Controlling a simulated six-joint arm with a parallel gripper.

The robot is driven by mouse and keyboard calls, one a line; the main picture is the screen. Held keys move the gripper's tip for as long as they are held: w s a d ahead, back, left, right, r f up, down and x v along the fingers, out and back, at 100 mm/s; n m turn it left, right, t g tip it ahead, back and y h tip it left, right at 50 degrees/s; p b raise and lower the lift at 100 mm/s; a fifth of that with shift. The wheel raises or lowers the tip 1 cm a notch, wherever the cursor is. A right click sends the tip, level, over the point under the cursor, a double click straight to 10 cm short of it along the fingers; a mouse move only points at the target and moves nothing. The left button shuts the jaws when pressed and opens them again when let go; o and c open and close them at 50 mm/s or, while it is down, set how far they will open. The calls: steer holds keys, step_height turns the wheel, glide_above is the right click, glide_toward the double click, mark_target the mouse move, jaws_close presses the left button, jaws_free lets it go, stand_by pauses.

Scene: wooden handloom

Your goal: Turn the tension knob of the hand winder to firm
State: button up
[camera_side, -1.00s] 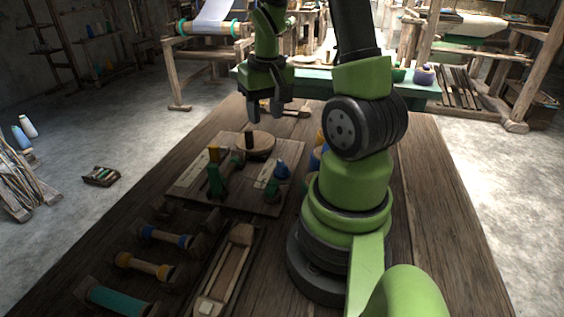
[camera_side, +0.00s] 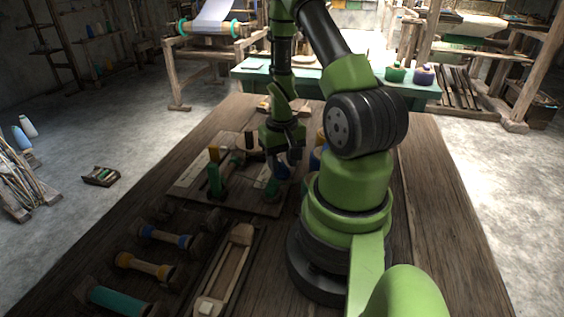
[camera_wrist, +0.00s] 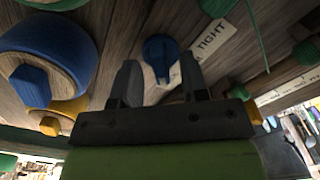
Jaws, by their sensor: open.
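My gripper (camera_side: 284,158) is over the right part of the hand winder's wooden board (camera_side: 240,199), pointing down, fingers apart. In the wrist view its fingertips (camera_wrist: 158,70) are on either side of the blue tension knob (camera_wrist: 160,50), with nothing clamped; whether a finger touches the knob is unclear. A pale label reading TIGHT (camera_wrist: 211,39) lies just right of the knob. In the side view the blue knob (camera_side: 283,172) is partly hidden by the fingers. The winder's green post (camera_side: 215,180) stands on the board to the left.
In the side view a wooden tray (camera_side: 226,268) and several bobbins, one with blue bands (camera_side: 165,237), lie in front of the winder. The tabletop right of my base is clear.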

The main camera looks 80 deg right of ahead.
steer(key=shift+f, duration=0.35)
jaws_close()
steer(key=shift+n, duration=0.3)
steer(key=n, duration=0.4)
steer(key=shift+n, duration=2.5)
